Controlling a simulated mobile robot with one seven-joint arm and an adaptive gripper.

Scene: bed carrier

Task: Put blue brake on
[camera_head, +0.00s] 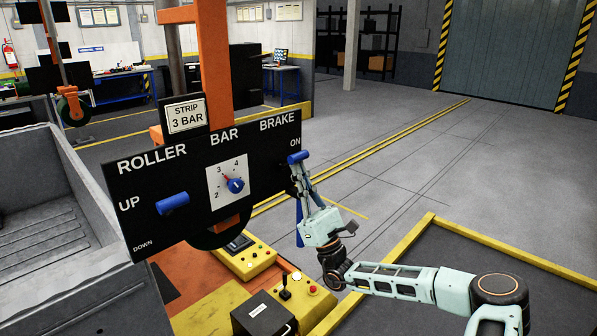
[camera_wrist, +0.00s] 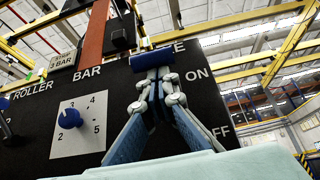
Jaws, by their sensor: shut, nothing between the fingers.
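The blue brake handle (camera_head: 298,157) sits on the right end of the black control panel (camera_head: 120,180), under the word BRAKE and level with the ON mark. In the wrist view the blue handle (camera_wrist: 165,60) lies across the panel, level with ON and above OFF. My gripper (camera_head: 297,172) is shut and empty, its fingertips right below the handle. In the wrist view the closed fingertips of my gripper (camera_wrist: 160,82) appear to meet the handle's underside; I cannot tell whether they touch. The lever's lower part is hidden behind the fingers.
The blue roller handle (camera_head: 173,203) and the blue bar knob (camera_head: 236,185) are left of the brake. An orange post (camera_head: 215,80) rises behind the panel. Below are a yellow control box (camera_head: 245,262) and a yellow-edged platform.

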